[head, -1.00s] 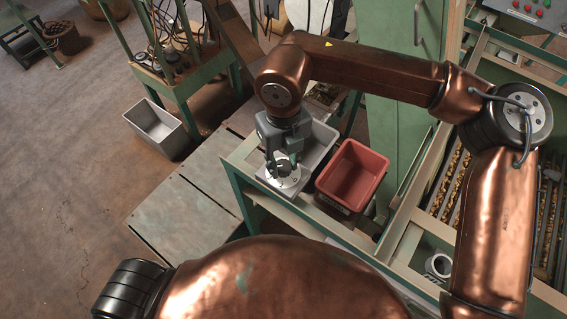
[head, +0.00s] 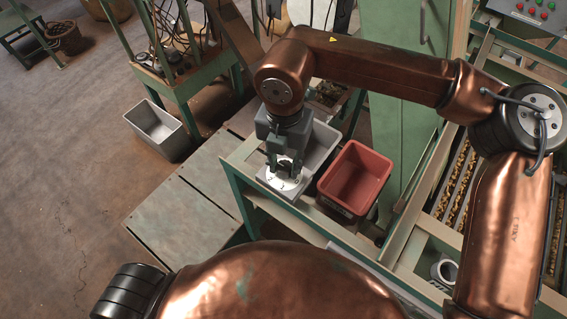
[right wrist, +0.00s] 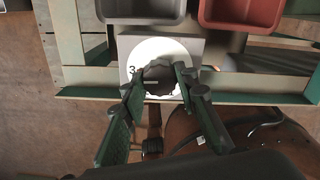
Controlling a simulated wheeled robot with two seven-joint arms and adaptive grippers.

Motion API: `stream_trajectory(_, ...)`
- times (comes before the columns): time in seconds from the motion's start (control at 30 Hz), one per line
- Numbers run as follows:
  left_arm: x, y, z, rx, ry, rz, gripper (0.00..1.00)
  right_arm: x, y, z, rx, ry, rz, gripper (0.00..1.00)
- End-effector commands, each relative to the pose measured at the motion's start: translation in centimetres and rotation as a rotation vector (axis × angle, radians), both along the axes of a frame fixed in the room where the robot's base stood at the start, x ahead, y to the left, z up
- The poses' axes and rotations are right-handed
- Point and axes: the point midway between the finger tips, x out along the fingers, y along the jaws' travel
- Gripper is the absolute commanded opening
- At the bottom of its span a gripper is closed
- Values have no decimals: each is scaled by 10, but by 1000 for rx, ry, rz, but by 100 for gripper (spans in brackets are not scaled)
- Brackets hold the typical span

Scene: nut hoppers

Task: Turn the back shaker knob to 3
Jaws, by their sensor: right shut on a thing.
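My right gripper (head: 285,166) reaches down onto a white round dial (head: 284,184) on a grey box at the end of the green frame. In the right wrist view its two green fingers (right wrist: 157,88) are shut on the sides of a dark, scalloped knob (right wrist: 160,76) at the dial's middle. The white dial (right wrist: 131,58) shows a "3" to the left of the knob. A short pale line shows on the knob's face, but I cannot tell for sure which mark it points to. The fingers hide part of the dial. My left gripper is out of view.
A grey bin (head: 319,146) and a red bin (head: 355,178) stand close beside the dial on the green frame. A pale bin (head: 159,130) stands on the floor at left. A white ring-like part (head: 444,271) sits on the frame at lower right.

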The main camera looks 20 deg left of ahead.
Motion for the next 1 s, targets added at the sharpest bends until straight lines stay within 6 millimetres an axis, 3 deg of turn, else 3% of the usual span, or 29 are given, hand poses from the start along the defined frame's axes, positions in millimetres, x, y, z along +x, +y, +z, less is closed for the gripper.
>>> stream_trajectory(0.67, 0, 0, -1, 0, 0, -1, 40, 4, 1, 4, 8, -10, -68, 4)
stream_trajectory(0.7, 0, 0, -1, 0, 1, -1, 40, 4, 1, 4, 8, -10, -68, 30)
stream_trajectory(0.93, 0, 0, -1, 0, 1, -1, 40, 2, 0, 2, 4, -5, -64, 45)
stream_trajectory(1.0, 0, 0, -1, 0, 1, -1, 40, 2, 0, 2, 3, -4, -63, 45)
